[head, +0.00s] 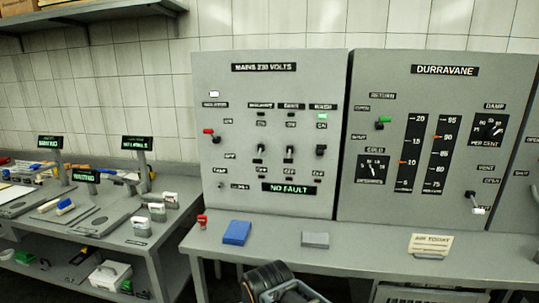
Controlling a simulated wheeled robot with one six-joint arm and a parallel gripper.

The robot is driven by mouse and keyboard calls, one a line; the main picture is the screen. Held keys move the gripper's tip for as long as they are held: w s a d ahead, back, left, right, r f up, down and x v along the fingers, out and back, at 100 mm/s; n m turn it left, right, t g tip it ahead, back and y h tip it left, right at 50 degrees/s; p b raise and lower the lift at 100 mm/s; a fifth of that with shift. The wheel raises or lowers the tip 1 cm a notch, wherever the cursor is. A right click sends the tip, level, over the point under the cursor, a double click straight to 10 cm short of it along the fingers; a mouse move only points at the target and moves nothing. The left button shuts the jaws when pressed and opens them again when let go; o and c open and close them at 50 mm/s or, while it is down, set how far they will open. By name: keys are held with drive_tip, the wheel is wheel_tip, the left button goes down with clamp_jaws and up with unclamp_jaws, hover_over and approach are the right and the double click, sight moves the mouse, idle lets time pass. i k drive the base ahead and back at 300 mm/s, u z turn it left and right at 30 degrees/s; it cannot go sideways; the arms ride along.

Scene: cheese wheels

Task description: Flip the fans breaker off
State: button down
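A grey panel marked MAINS 230 VOLTS (270,85) stands on the bench at the centre of the head view. It carries a row of three dark switches: left (261,149), middle (290,150) and right (321,150). Their name labels are too small to read, so I cannot tell which is the fans breaker. Their exact lever positions are also unclear. A green lamp (321,115) is lit above the right switch. A red-handled lever (209,132) is at the panel's left. A lower display (291,188) reads NO FAULT. My gripper's fingertips are not visible.
The DURRAVANE panel (444,125) stands close on the right. A blue block (237,233), grey block (315,240), red item (202,221) and AIR TODAY card (430,244) lie along the bench front. A cluttered side table (110,235) is at left. Part of my arm shows at the bottom.

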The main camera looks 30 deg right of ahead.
sight(289, 157)
drive_tip(key=u, duration=0.05)
drive_tip(key=i, duration=0.95)
drive_tip(key=z, duration=0.45)
